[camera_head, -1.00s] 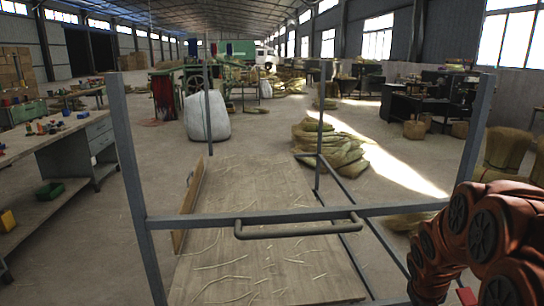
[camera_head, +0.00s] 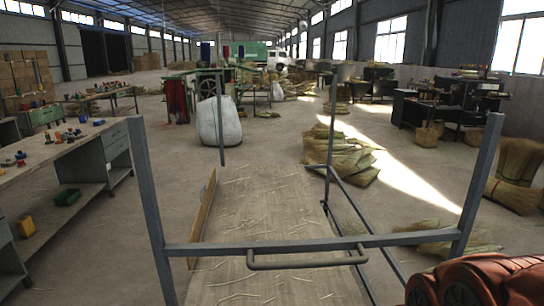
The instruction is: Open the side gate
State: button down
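A metal-framed cart with a wooden deck (camera_head: 262,215) stands straight ahead in the head view. A low wooden side panel (camera_head: 203,215) runs along the left edge of the deck and looks upright and closed; whether it is the side gate, I cannot tell for sure. The right side has dark metal rails (camera_head: 355,208). A grey crossbar (camera_head: 215,248) with a handle (camera_head: 308,263) spans the near end. My gripper is out of view; only orange-red links of my arm show at the bottom right, in front of the right end of the cart.
A workbench (camera_head: 60,155) with small coloured parts stands at left. A white sack (camera_head: 218,122) stands beyond the cart. Straw bundles (camera_head: 342,158) lie to the right of it, and more straw (camera_head: 450,236) lies near the right post. Bare floor lies between the bench and cart.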

aim_at(195, 233)
jog(key=u, duration=2.25)
jog(key=i, duration=3.6)
jog(key=z, duration=2.55)
jog(key=i, duration=1.1)
